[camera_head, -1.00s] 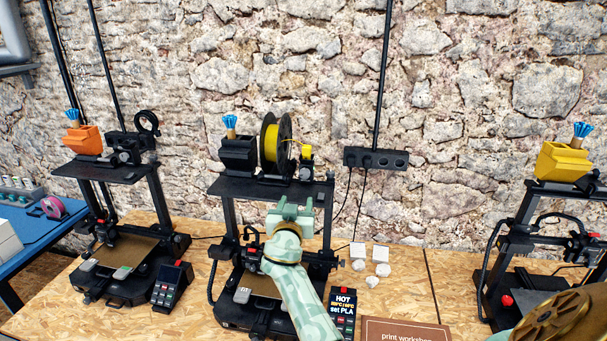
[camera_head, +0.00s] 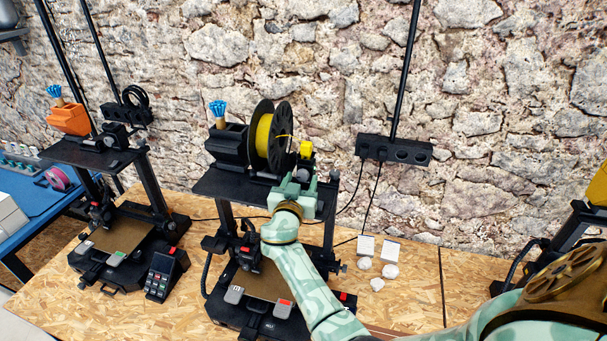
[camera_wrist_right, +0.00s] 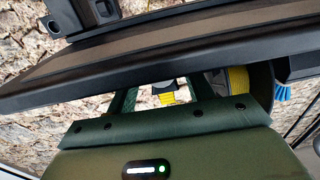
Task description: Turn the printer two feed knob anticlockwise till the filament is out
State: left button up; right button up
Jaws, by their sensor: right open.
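The middle printer (camera_head: 254,187) carries a black spool of yellow filament (camera_head: 270,137) on its top shelf. A small yellow part (camera_head: 306,150), seemingly the feed knob, sits right of the spool on a dark block. My pale green right gripper (camera_head: 306,181) is open just in front of and below it, at the shelf's right end. In the right wrist view the yellow part (camera_wrist_right: 166,97) shows between the two fingers, beyond the dark shelf edge (camera_wrist_right: 160,62). I cannot tell whether the fingers touch it. The printer's screen is not visible. My left gripper is out of view.
An orange-topped printer (camera_head: 124,240) stands left, and part of another printer (camera_head: 569,235) shows at the right. A black power strip (camera_head: 394,150) hangs on the stone wall. Small white pieces (camera_head: 377,250) lie on the wooden table (camera_head: 420,290), right of the middle printer.

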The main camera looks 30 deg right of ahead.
jog(key=shift+s+a, duration=0.15)
jog(key=c, duration=1)
jog(key=shift+f+n+b, duration=0.1)
jog(key=shift+n+b, duration=0.9)
jog(key=shift+b, duration=0.15)
jog(key=shift+r+n+b, duration=0.2)
jog(key=shift+n+b, duration=0.25)
jog(key=shift+n, duration=0.65)
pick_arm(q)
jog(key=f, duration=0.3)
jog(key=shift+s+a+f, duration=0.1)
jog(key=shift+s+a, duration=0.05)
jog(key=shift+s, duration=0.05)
pick_arm(e)
jog(key=o, duration=1)
jog(key=shift+f, duration=0.1)
